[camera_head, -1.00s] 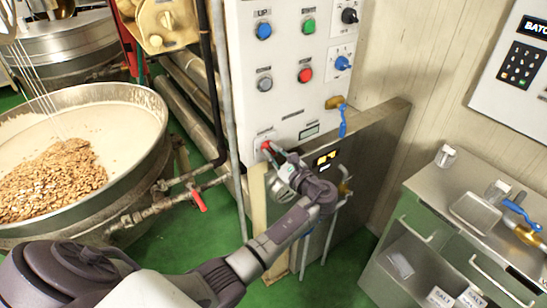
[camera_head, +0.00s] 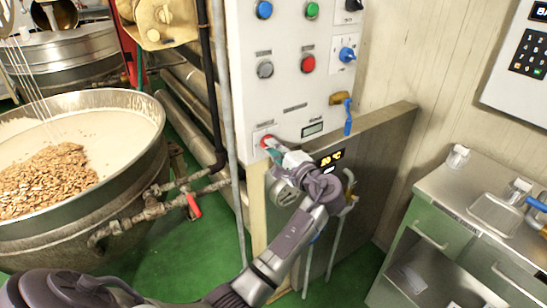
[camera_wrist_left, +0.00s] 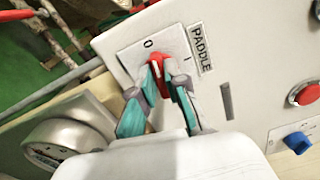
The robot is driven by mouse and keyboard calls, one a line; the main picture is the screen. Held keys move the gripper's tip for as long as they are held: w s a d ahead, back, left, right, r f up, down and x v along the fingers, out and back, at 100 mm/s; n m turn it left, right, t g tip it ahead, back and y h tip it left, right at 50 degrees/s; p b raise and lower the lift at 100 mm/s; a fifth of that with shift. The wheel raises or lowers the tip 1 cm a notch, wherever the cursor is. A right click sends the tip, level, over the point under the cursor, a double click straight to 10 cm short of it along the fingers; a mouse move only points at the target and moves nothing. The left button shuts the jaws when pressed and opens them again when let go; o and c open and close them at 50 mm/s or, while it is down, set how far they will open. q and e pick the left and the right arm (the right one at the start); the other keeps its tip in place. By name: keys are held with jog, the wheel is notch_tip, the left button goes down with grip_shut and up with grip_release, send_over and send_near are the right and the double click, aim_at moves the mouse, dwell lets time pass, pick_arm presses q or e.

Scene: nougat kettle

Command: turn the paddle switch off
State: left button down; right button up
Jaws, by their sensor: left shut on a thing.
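The paddle switch (camera_wrist_left: 157,61) is a red knob on a square white plate, beside a label reading PADDLE, in the left wrist view. The plate carries a 0 and an I mark. The knob's visible tip lies near the 0 mark; the fingers hide the rest. In the head view the red switch (camera_head: 267,141) is low on the white control panel (camera_head: 286,103). My left gripper (camera_head: 273,147) reaches it from the front, and its teal-padded fingers (camera_wrist_left: 163,75) are shut on the knob from both sides. My right gripper is not in view.
Several buttons and a blue knob (camera_head: 347,54) are higher on the panel. A blue-handled valve (camera_head: 348,118) is to its right. A round gauge (camera_wrist_left: 65,145) is close to my left gripper. The nougat kettle (camera_head: 150,150) stands left, a metal cabinet (camera_head: 440,195) right.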

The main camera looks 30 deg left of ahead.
pick_arm(q)
jog(key=shift+f+n+b, duration=0.15)
jog(key=shift+n+b, duration=0.65)
jog(key=shift+n, duration=0.1)
jog(key=c, duration=1.2)
grip_release()
jog(key=v, duration=0.7)
jog(key=shift+s+d, duration=0.15)
jog(key=shift+d, duration=0.1)
